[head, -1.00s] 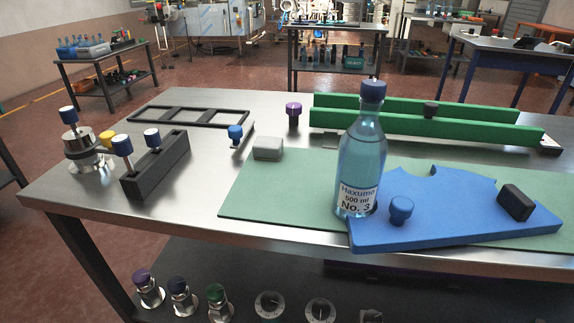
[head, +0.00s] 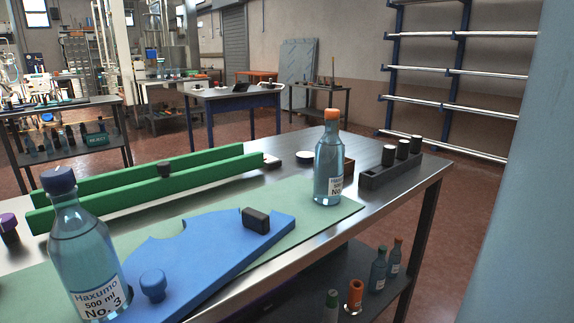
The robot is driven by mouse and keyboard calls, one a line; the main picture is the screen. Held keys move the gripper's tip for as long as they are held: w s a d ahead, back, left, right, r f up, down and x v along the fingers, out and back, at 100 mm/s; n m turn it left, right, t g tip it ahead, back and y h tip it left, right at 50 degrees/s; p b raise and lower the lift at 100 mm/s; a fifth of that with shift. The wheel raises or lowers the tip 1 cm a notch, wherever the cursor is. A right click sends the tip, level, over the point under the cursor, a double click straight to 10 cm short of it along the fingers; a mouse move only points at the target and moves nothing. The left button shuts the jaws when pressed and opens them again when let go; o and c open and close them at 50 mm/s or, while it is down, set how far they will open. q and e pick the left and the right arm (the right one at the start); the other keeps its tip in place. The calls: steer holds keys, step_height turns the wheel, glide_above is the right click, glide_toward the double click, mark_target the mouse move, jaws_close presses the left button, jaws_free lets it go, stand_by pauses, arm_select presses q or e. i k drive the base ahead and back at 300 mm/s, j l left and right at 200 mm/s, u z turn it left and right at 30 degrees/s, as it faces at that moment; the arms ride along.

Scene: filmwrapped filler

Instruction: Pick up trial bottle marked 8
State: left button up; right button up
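A clear bottle with a blue cap (head: 84,255) stands upright at the lower left of the head view; its label reads Haxumo 500 ml No. 3. A second clear bottle with an orange cap (head: 328,165) stands upright at the far right part of the green mat; its label is turned partly away and I cannot read its number. Two small bottles (head: 378,272) stand on the lower shelf, their labels too small to read. No bottle shows a readable 8. Neither of my grippers is in view.
A blue board (head: 215,255) with a blue knob and a dark block lies on the green mat (head: 300,222). Green rails (head: 150,180) run behind it. A black rack (head: 385,175) with black-capped pieces stands at the table's right end. A back rack (head: 60,115) holds several bottles.

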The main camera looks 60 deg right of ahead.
mark_target(329, 151)
steer(key=z, duration=2.05)
